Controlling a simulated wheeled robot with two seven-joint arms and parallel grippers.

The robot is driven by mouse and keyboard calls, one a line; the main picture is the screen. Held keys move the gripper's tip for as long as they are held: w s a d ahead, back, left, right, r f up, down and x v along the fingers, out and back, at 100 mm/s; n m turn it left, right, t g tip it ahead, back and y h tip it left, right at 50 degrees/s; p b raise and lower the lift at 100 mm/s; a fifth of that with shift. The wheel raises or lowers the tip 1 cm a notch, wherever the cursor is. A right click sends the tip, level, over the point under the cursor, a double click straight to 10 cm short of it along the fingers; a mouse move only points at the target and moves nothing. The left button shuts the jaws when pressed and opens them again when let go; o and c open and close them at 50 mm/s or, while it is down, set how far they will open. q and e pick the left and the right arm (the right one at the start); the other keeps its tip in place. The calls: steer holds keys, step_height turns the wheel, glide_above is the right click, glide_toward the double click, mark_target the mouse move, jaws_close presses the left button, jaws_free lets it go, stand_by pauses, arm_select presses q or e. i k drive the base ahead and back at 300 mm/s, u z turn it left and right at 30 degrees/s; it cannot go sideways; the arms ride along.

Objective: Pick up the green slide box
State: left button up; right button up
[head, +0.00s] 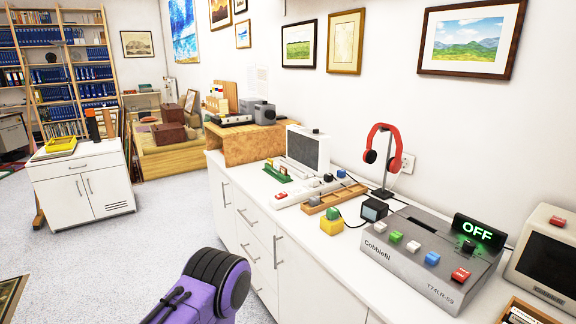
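A small green rack-like item (272,175) with a red and white piece on it lies on the white counter (345,262), left of the grey monitor. I cannot tell for sure whether either is the green slide box. A purple and black link of my own arm shows at the bottom centre, in front of the counter's drawers. Neither gripper's fingers show.
A grey device with coloured buttons and an "OFF" display (430,258), red headphones (379,145) on a stand and a monitor (308,150) crowd the counter. A white cabinet (84,186) stands at left. Open floor (130,250) lies between.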

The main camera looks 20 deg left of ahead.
mark_target(279, 176)
steer(key=i, duration=0.35)
steer(key=u, duration=2.25)
steer(key=i, duration=2.55)
steer(key=z, duration=3.4)
steer(key=i, duration=0.2)
steer(key=u, duration=0.2)
